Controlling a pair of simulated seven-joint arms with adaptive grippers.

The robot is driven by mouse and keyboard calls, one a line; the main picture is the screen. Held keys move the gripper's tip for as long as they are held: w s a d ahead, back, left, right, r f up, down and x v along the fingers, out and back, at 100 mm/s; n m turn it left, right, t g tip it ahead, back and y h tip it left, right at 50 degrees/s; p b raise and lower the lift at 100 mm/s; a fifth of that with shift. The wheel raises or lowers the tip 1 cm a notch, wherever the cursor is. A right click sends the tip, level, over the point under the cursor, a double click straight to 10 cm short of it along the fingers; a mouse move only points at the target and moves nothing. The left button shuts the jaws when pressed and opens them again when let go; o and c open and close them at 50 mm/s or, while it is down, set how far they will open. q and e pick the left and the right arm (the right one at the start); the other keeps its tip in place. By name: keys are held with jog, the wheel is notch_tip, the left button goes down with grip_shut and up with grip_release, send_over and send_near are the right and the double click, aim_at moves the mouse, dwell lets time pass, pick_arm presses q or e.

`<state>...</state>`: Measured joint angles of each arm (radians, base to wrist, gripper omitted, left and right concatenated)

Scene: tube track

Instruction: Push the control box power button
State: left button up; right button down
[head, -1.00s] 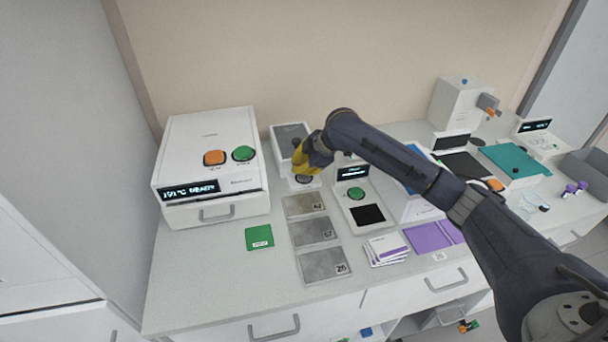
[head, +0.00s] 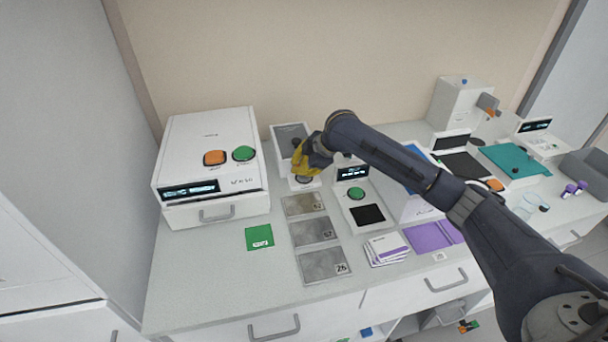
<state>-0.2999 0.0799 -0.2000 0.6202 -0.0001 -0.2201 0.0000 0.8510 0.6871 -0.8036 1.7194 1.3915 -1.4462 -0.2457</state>
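My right gripper (head: 304,166), with yellow fingers, points down over the front of a small white device with a dark grey top panel (head: 290,134). A dark round button (head: 304,180) shows at the device's front, just under the fingertips. The gripper hides part of this device, and I cannot tell whether the fingers touch the button or whether they are open or shut. No label marks any device as the control box. My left gripper is not in view.
A large white machine (head: 190,145) with orange and green buttons stands left. A white device with a green button (head: 355,193) stands close right of the gripper. Grey plates (head: 322,265) and a green card (head: 259,237) lie in front. The front-left counter is clear.

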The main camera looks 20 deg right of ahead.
jog(key=shift+s+d+f, duration=0.1)
jog(key=shift+s+f, duration=0.1)
jog(key=shift+f, duration=0.6)
jog(key=shift+r, duration=0.2)
jog(key=shift+w+d+r, duration=0.1)
jog(key=shift+d+r, duration=0.05)
jog(key=shift+r, duration=0.85)
jog(key=shift+w+r, duration=0.1)
jog(key=shift+r, duration=3.05)
